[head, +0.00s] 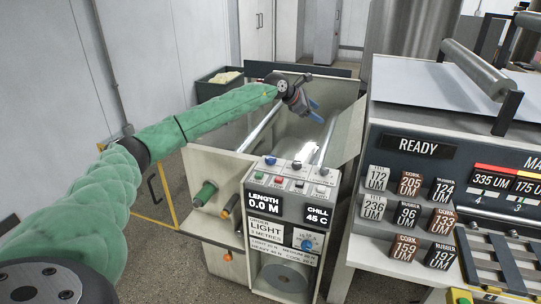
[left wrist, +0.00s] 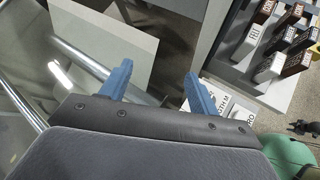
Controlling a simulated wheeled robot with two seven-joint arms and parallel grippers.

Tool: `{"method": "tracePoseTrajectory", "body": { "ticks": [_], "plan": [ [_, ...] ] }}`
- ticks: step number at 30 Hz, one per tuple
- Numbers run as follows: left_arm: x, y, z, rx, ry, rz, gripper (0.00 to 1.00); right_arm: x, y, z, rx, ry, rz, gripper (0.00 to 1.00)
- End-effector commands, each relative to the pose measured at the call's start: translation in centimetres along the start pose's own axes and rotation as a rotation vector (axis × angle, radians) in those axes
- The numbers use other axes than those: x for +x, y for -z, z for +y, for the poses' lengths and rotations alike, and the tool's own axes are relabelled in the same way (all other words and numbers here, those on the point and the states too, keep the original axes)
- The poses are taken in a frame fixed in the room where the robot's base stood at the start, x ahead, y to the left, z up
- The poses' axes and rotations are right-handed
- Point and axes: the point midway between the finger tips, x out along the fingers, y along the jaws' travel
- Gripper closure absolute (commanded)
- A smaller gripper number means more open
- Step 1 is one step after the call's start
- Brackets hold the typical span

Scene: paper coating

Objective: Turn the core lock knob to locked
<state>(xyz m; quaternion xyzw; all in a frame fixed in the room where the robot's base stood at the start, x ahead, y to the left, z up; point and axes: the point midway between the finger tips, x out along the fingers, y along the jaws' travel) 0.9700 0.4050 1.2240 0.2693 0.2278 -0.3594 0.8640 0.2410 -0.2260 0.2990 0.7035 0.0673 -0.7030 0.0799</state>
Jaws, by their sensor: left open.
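My left gripper (head: 314,111) reaches in from the left over the open top of the beige coating machine (head: 228,165). Its blue fingers are apart and empty, and they also show spread in the left wrist view (left wrist: 160,90). A green knob or roll end (head: 205,193) and an orange-tipped one (head: 231,206) stick out of the machine's left front.
A metal roller (head: 262,126) lies across the open trough below the gripper. Right of it stands a bench with labelled blocks (head: 410,183) and a READY display (head: 411,147). A dark bin (head: 219,82) stands behind.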

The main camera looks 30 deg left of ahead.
Motion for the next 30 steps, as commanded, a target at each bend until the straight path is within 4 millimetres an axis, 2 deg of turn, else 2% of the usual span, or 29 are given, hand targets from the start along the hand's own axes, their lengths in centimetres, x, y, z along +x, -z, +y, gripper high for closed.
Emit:
{"method": "tracePoseTrajectory", "body": {
  "ticks": [1,6,9,12,15,20,26,30],
  "plan": [
    [0.0,2.3,-0.1,0.043,0.028,0.089,0.39,0.6,-0.6,0.0,0.000,-0.001,0.009,0.64],
    [-1.5,9.6,-0.9,0.194,0.167,0.396,0.39,1.9,-1.3,0.1,-0.002,-0.002,0.063,0.64],
    [-3.1,12.8,-1.6,0.266,0.266,0.546,0.39,2.3,-1.1,0.1,-0.002,-0.003,0.104,0.64],
    [-4.9,15.0,-2.3,0.327,0.366,0.660,0.39,2.5,-0.7,0.1,-0.003,-0.003,0.143,0.64],
    [-6.3,16.2,-3.0,0.375,0.453,0.732,0.39,2.4,-0.1,0.1,-0.003,-0.003,0.175,0.64],
    [-7.5,17.0,-3.7,0.434,0.545,0.775,0.39,2.3,0.3,0.1,-0.003,-0.003,0.203,0.64],
    [-7.0,17.9,-4.2,0.449,0.562,0.774,0.39,2.5,-1.0,0.1,-0.004,-0.003,0.194,0.64],
    [-5.9,19.2,-4.7,0.448,0.562,0.774,0.39,3.0,-3.1,0.1,-0.004,-0.002,0.180,0.64]
  ]
}}
